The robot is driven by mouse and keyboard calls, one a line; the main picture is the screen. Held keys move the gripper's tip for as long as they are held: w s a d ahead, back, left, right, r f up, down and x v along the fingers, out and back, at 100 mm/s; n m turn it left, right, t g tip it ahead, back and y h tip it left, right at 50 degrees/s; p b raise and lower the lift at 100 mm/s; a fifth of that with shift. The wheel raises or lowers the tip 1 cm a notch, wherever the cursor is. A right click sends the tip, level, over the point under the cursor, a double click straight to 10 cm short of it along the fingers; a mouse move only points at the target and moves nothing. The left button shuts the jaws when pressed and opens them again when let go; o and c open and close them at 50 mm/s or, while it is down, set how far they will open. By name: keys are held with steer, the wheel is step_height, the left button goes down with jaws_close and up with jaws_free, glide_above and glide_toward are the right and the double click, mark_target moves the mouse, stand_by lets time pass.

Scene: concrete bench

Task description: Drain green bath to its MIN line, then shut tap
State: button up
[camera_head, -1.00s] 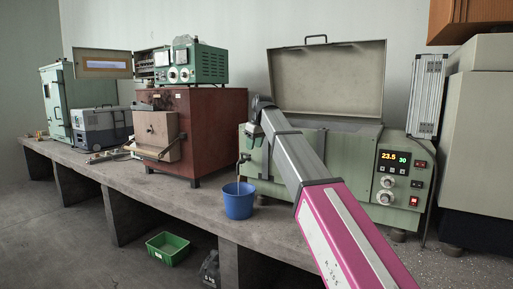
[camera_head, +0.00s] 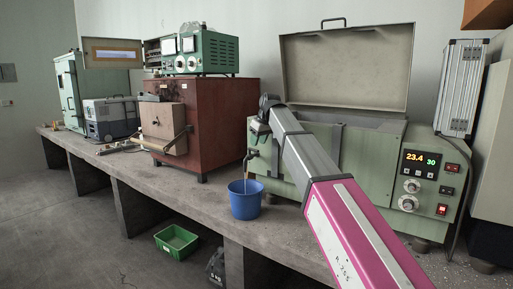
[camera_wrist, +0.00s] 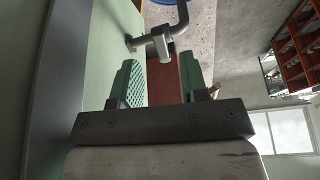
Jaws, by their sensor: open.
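The green bath (camera_head: 362,165) stands on the bench with its lid (camera_head: 350,65) raised. Its display (camera_head: 420,160) reads 23.4 and 30. The tap (camera_head: 246,160) is at its left end, above a blue bucket (camera_head: 245,208). A thin pale streak, seemingly water, runs from the spout into the bucket. My gripper (camera_head: 261,128) is beside the bath's left end, near the tap. In the wrist view my gripper (camera_wrist: 162,82) is open and empty, with the tap (camera_wrist: 160,40) just beyond its fingertips. The bath's inside, water level and MIN line are hidden.
A red-brown furnace (camera_head: 215,125) stands left of the bucket, with a green instrument (camera_head: 205,52) on top. A grey cooler box (camera_head: 110,118) is farther left. A green crate (camera_head: 176,242) lies on the floor. Bare bench (camera_head: 195,190) shows between furnace and bucket.

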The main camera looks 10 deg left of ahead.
mark_target(256, 150)
steer(key=shift+x, duration=1.65)
jaws_close()
steer(key=shift+s+a, duration=0.1)
steer(key=shift+s+a+m+t+h, duration=0.2)
steer(key=shift+a+m+t+h, duration=0.05)
steer(key=shift+m, duration=0.7)
steer(key=shift+s+a+m+t+h, duration=0.2)
steer(key=shift+a+m+t, duration=0.1)
steer(key=shift+m, duration=0.7)
steer(key=shift+s+a+m+t+h, duration=0.2)
steer(key=shift+s+m+t+h, duration=0.05)
steer(key=shift+m, duration=0.7)
